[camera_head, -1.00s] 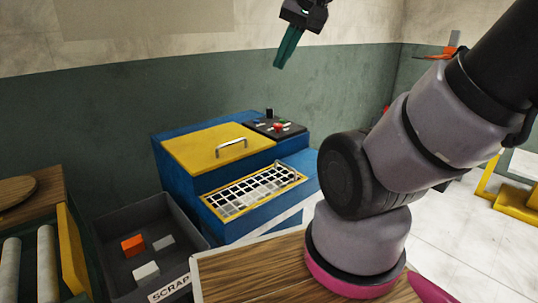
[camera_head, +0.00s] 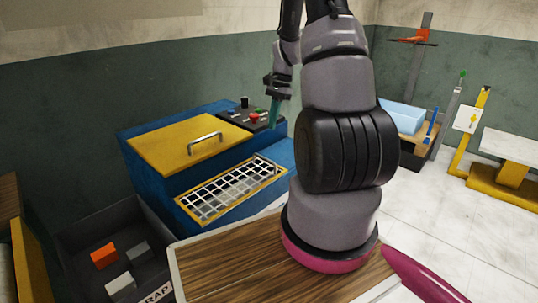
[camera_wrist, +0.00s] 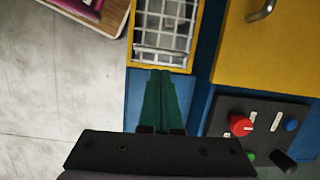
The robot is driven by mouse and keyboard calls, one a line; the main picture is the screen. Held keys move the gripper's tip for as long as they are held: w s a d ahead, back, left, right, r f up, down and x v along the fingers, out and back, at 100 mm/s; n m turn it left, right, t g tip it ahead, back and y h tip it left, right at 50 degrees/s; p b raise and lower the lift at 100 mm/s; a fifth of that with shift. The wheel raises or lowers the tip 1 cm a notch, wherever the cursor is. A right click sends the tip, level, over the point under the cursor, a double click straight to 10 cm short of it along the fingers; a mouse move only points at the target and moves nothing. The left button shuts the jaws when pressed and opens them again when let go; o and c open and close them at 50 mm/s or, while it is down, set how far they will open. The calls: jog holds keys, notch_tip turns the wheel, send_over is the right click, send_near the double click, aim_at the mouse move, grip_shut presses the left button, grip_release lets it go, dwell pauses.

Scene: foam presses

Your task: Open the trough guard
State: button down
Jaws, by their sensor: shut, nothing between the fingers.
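The trough guard (camera_head: 231,188) is a pale wire grid in a yellow frame, lying flat and closed over the trough on the front of the blue press (camera_head: 190,190). In the wrist view the guard (camera_wrist: 166,22) is at the top centre, with a bar handle (camera_wrist: 160,54) across its near end. My gripper (camera_head: 272,123) has green fingers pointing down, shut and empty, above the press's right end by the control panel. In the wrist view the fingertips (camera_wrist: 162,72) appear just short of the guard's near edge, apparently above it.
A yellow lid (camera_head: 185,147) with a bar handle covers the press top. The control panel (camera_head: 250,119) has a red button and knobs. A grey scrap bin (camera_head: 75,240) with blocks stands at left. A wooden table (camera_head: 250,265) is in front. Floor at right is open.

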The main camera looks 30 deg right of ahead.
jog(key=shift+m, duration=0.3)
jog(key=x, duration=0.4)
jog(key=d+x, duration=0.1)
jog(key=x, duration=0.4)
jog(key=d+x, duration=0.1)
jog(key=x, duration=0.3)
jog(key=shift+d+f, duration=0.1)
jog(key=shift+f, duration=0.35)
jog(key=shift+w+r, duration=0.1)
